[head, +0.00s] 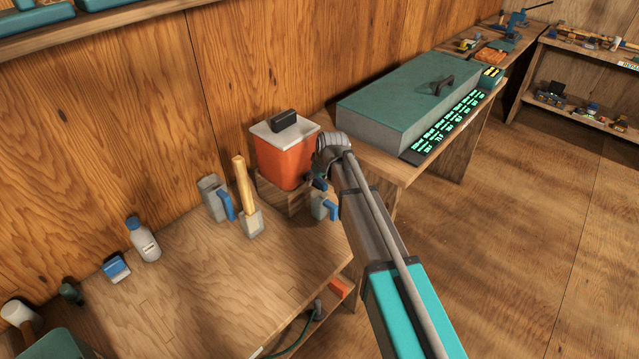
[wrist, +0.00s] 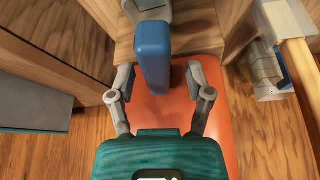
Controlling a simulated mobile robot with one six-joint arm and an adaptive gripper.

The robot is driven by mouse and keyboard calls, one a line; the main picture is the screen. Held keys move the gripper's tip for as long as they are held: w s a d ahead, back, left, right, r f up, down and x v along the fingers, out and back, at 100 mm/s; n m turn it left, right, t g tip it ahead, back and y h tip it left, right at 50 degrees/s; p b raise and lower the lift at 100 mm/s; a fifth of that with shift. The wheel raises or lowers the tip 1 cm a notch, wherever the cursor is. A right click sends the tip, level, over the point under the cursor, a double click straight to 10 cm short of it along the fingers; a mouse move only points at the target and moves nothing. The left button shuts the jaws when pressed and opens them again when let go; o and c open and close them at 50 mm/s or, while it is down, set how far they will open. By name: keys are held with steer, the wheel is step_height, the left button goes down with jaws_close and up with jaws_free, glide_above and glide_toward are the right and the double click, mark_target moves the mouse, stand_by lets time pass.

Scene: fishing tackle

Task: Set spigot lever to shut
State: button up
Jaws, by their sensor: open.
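The orange cooler (head: 283,160) with a white lid stands on a wooden stand at the bench's far end. A blue lever (wrist: 153,55), which I take to be the spigot lever, shows in the wrist view in front of the cooler's orange face (wrist: 180,110). My gripper (wrist: 158,72) is open, one finger on each side of the lever, with visible gaps. In the head view my wrist hides most of the spigot, and a small dark blue part (head: 319,183) shows below it. I cannot tell whether the lever is at open or shut.
A grey mug with a blue handle (head: 322,207) stands below the spigot. A large teal-topped box (head: 400,95) is on the table at right.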

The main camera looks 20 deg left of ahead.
steer(key=shift+c, duration=0.3)
jaws_close()
